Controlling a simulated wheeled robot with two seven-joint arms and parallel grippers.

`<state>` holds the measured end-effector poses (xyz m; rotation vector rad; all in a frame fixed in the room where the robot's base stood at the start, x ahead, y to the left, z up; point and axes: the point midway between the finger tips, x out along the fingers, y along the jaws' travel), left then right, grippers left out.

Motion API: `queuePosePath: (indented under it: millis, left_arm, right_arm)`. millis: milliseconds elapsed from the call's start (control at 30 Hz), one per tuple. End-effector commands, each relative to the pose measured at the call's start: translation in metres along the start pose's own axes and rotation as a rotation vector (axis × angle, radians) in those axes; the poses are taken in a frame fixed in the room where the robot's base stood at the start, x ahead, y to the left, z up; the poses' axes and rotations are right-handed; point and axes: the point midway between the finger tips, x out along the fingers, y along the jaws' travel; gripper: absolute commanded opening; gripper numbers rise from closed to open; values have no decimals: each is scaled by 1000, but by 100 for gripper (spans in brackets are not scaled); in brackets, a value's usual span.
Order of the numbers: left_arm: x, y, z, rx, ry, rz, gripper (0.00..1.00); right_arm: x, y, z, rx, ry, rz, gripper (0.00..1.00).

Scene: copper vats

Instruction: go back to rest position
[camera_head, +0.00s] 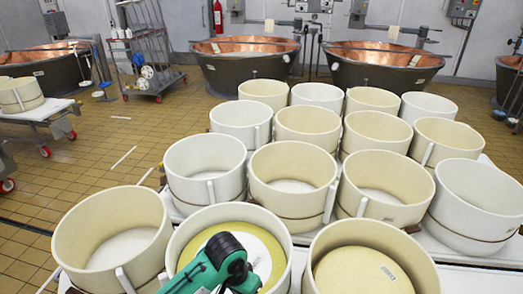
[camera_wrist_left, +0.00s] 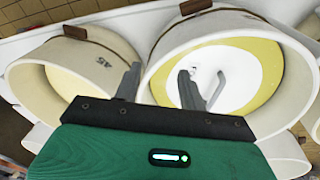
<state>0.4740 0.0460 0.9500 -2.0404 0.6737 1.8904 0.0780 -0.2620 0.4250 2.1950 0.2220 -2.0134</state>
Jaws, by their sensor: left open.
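My left gripper (camera_wrist_left: 160,80) is open in the left wrist view, its two grey fingers apart with nothing held between them. In the head view my green left arm end (camera_head: 218,264) is over a front-row round mould (camera_head: 180,250) that has a yellow disc (camera_head: 262,245) inside; the fingertips are hidden there. In the wrist view one finger overlaps the mould (camera_wrist_left: 300,65) with the yellow disc and a white round area (camera_wrist_left: 235,70). The other finger is by a cream mould (camera_wrist_left: 30,80) marked with lettering. My right gripper is in neither view.
Several open cream moulds, such as this one (camera_head: 292,205), stand close together on white tables. Copper vats (camera_head: 245,75) line the back wall. A wheeled rack (camera_head: 145,60) and a cart (camera_head: 35,112) stand at the left. The tiled floor (camera_head: 95,150) left of the moulds is mostly clear.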

Motion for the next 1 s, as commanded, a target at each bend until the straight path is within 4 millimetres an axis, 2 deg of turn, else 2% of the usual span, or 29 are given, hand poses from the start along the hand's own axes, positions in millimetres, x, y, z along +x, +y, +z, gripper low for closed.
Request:
queuePosePath:
  millis: [33,167,367,800,1000]
  left_arm:
    - [4,6,11,-9,19,25,41]
    - [8,13,32,-34,81,60,41]
    - [11,9,72,-100,163,71,41]
    - [2,-32,186,-271,238,-68,41]
    - [-6,-47,226,-313,229,-143,41]
  right_arm:
    - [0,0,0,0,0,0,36]
    - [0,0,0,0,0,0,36]
    - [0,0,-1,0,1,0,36]
    - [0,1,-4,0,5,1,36]
    - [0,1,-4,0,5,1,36]
